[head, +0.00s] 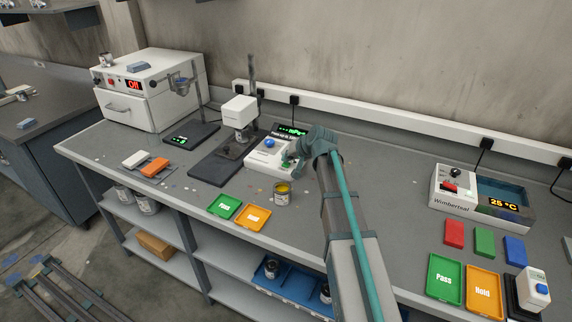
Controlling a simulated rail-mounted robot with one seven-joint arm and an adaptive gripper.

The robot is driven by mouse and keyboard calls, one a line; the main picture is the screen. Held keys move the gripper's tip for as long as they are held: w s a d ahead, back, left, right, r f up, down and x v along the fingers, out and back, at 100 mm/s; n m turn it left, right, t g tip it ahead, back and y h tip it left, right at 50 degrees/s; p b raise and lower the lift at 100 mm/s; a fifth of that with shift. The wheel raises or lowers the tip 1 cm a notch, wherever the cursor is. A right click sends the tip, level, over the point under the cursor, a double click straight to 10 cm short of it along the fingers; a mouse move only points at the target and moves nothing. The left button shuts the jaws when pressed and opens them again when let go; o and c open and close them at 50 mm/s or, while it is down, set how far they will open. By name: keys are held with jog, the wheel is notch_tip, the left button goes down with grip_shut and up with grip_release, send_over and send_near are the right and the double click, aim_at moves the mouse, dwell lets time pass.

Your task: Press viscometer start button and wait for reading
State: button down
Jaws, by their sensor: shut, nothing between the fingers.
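A white control box (262,165) stands on the bench, with a blue button (269,142) on top and a dark panel with green lit text (293,132) behind it. The text is too small to read fully. Beside it on the left is a dark stand with a white head (239,109), which looks like the viscometer, above a small can. My gripper (288,161) is shut and empty. Its fingertips are at the right part of the control box, by a small green patch that may be a button. Whether they touch it I cannot tell.
An open paint can (281,194) stands just in front of the box. Green (224,206) and orange (254,217) trays lie near the bench edge. A white oven (150,90) is at the left. A bath showing 25 °C (503,203) is at the right.

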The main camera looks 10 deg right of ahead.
aim_at(287, 164)
jog(key=shift+f+b, duration=0.3)
jog(key=shift+f, duration=0.15)
dwell(0.5)
jog(key=shift+r, duration=0.15)
jog(key=shift+r+p, duration=0.5)
jog(key=shift+r, duration=0.25)
jog(key=shift+r, duration=0.1)
jog(key=shift+r+p, duration=1.35)
jog(key=shift+r, duration=1.1)
